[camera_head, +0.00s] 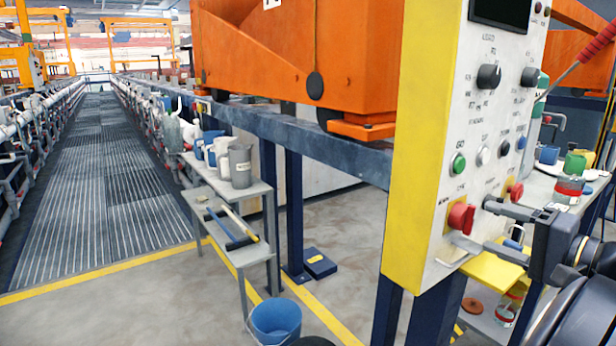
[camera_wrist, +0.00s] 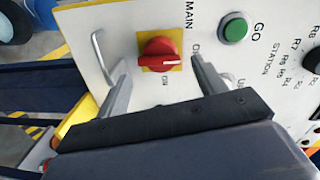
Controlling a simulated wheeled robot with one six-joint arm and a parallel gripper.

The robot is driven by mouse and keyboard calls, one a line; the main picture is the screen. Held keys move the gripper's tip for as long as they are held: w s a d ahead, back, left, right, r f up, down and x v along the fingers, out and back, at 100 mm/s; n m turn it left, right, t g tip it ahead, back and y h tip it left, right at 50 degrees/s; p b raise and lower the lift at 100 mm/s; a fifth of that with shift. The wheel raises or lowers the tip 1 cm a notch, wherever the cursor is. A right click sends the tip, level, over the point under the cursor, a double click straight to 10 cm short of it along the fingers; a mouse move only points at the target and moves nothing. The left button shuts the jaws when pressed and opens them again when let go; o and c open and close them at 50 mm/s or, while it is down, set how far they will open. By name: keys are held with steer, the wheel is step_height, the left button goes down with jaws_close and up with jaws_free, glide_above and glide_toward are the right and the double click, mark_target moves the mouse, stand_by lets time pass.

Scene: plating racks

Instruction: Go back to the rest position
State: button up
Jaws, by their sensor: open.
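My gripper (camera_head: 481,228) is at the lower part of a white control panel (camera_head: 487,125) with a yellow side, at the right of the head view. Its two fingers are apart, with a red rotary switch (camera_head: 460,217) on a yellow plate near their tips. In the wrist view my gripper (camera_wrist: 160,78) is open, and the red switch (camera_wrist: 160,52) shows between and just beyond the fingertips. The switch's white mark points sideways, between the words MAIN and ON. Whether a finger touches the switch cannot be told.
A green GO button (camera_wrist: 235,29) and a metal handle (camera_wrist: 102,58) flank the switch. Black knobs (camera_head: 489,77) sit higher on the panel. A grey shelf (camera_head: 232,190) with jugs stands left, a blue bucket (camera_head: 275,319) on the floor. A grated walkway (camera_head: 100,180) is clear.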

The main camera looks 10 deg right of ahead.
mark_target(474, 219)
steer(key=b+x, duration=0.1)
steer(key=x, duration=0.4)
steer(key=shift+s+f, duration=0.1)
steer(key=shift+r+m+p, duration=0.35)
steer(key=shift+m+p, duration=0.05)
steer(key=shift+p, duration=0.55)
steer(key=shift+s+d+m+p, duration=0.1)
steer(key=shift+m+p, duration=0.2)
steer(key=shift+p, duration=0.1)
steer(key=m+p, duration=0.3)
steer(key=p, duration=0.1)
steer(key=shift+y, duration=0.3)
steer(key=m+p, duration=0.4)
steer(key=shift+d+y+p, duration=0.1)
steer(key=shift+y+p, duration=0.2)
steer(key=m+p, duration=0.4)
steer(key=shift+m, duration=0.3)
steer(key=m+p, duration=0.1)
steer(key=m, duration=0.2)
steer(key=m+p, duration=0.1)
steer(key=shift+s+d+f+y+p, duration=0.25)
steer(key=shift+f+y+p, duration=0.05)
